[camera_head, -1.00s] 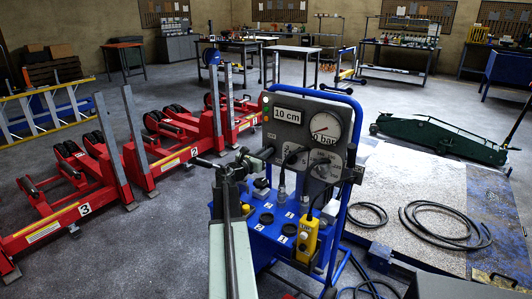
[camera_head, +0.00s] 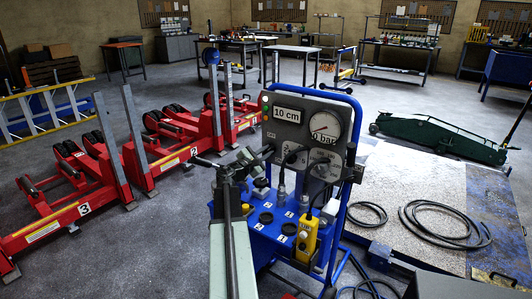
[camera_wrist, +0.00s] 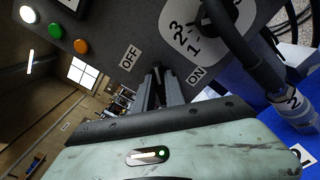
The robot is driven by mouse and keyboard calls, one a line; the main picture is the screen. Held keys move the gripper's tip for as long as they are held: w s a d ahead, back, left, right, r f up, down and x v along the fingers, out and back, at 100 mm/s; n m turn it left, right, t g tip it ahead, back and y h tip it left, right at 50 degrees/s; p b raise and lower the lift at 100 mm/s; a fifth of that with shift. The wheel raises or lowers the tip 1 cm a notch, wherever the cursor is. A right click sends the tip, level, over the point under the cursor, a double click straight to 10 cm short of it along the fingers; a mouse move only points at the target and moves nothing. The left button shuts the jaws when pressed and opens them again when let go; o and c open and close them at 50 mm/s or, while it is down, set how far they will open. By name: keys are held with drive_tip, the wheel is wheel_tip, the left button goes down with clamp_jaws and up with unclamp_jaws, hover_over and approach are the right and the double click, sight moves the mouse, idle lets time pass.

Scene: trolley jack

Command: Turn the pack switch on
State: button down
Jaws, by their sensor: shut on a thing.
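The grey control panel (camera_head: 300,125) of the blue power pack shows a "10 cm" display and a gauge reading 0 bar. In the wrist view, the OFF label (camera_wrist: 130,57) and ON label (camera_wrist: 196,76) sit on either side of my gripper (camera_wrist: 157,76). My gripper is shut on the pack switch at the panel face, between these labels. The switch is mostly hidden by the fingers, so its exact setting cannot be told. In the head view, my gripper (camera_head: 259,157) reaches the panel's lower left side.
A white lamp (camera_wrist: 27,14), green lamp (camera_wrist: 55,31) and orange lamp (camera_wrist: 81,46) line the panel. A yellow pendant (camera_head: 305,238) hangs at the pack's front. Red wheel lifts (camera_head: 82,210) stand left; a green trolley jack (camera_head: 440,136) lies at the right.

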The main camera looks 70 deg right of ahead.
drive_tip(key=shift+s+a+f+m+b, duration=0.1)
drive_tip(key=shift+f+m+b, duration=0.1)
drive_tip(key=shift+m, duration=2.25)
drive_tip(key=shift+s+f+m+b, duration=0.1)
drive_tip(key=shift+f+m, duration=0.05)
drive_tip(key=shift+m, duration=2.3)
drive_tip(key=c, duration=1.4)
unclamp_jaws()
drive_tip(key=v, duration=0.7)
drive_tip(key=shift+w+a, duration=0.15)
drive_tip(key=shift+a, duration=0.2)
